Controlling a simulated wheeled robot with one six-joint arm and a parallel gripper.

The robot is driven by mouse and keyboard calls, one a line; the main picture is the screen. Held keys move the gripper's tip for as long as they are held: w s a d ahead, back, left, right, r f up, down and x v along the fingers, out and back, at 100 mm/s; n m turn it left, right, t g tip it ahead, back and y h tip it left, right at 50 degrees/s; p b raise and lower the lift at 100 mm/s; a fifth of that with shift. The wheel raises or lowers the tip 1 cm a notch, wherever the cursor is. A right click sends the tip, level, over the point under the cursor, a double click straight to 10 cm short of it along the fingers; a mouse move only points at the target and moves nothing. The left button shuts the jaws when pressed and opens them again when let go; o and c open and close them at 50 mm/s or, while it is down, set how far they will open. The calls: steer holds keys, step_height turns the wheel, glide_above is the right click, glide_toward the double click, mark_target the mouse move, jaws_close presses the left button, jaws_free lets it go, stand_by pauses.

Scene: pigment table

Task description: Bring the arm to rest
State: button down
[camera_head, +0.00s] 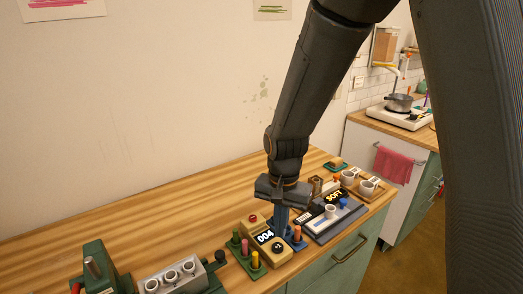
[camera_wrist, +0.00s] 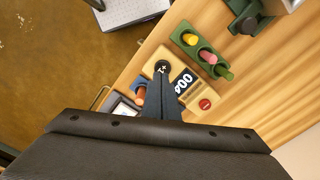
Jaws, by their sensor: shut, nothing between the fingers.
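My gripper (camera_head: 282,232) points down over the right part of the wooden table (camera_head: 130,220), its fingers together and empty. In the wrist view the closed fingers (camera_wrist: 161,76) reach over a tan counter box (camera_wrist: 202,100). That box (camera_head: 260,231) has a white-digit display, a red button and a round black button marked with a plus. The fingertips appear close to the black button; I cannot tell whether they touch it. The fingers hide part of the box and an orange-topped piece beside it.
A green holder (camera_head: 238,250) with coloured pegs stands left of the box. A grey rack (camera_head: 172,278) is at front left. The table's back left is clear.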

steer(key=s+d+n+t+b, duration=0.1)
steer(key=s+d+n+b, duration=0.3)
steer(key=s+d, duration=0.3)
steer(key=d+r+n, duration=0.1)
steer(key=d, duration=0.4)
steer(key=shift+s+d, duration=0.2)
